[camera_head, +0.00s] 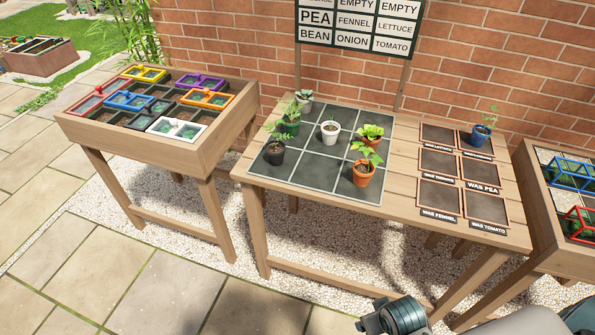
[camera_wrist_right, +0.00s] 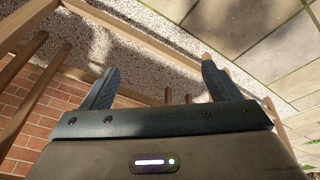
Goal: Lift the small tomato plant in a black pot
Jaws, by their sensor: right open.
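A small green plant in a black pot (camera_head: 274,154) stands upright at the front-left of the dark grid mat (camera_head: 317,175) on the middle wooden table. I cannot tell its species for sure. My right gripper (camera_wrist_right: 160,68) is open and empty in the right wrist view, its two fingers spread wide over gravel and paving. The pot does not show in that view. In the head view, part of my right arm shows at the bottom right, in front of the table and well away from the black pot. My left gripper is not in view.
Other pots share the mat: orange (camera_head: 363,176), white (camera_head: 329,134), green (camera_head: 290,128) and more. A blue pot (camera_head: 479,138) stands among labelled trays (camera_head: 438,197) at right. A planter table (camera_head: 178,148) stands left, and a sign (camera_head: 360,25) behind.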

